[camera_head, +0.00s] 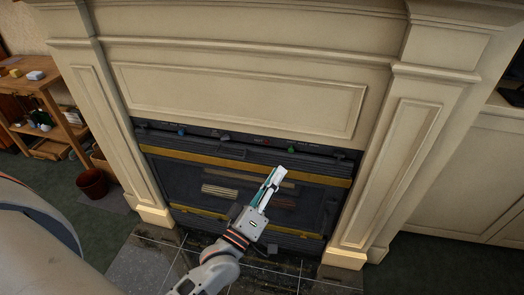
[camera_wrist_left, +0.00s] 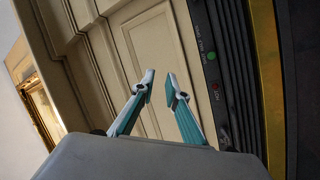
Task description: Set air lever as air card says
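The dark fireplace insert has a control strip (camera_head: 240,137) along its top edge. On it I see a small blue part (camera_head: 181,131), a grey tab (camera_head: 223,137) and a green part (camera_head: 291,149). Which one is the air lever I cannot tell. No air card can be made out. My right gripper is out of view.
A cream mantel (camera_head: 240,95) frames the insert, with a pillar on each side. A wooden shelf (camera_head: 38,85) with small items and a dark red bucket (camera_head: 92,183) stand at left. A tiled hearth (camera_head: 150,265) lies below.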

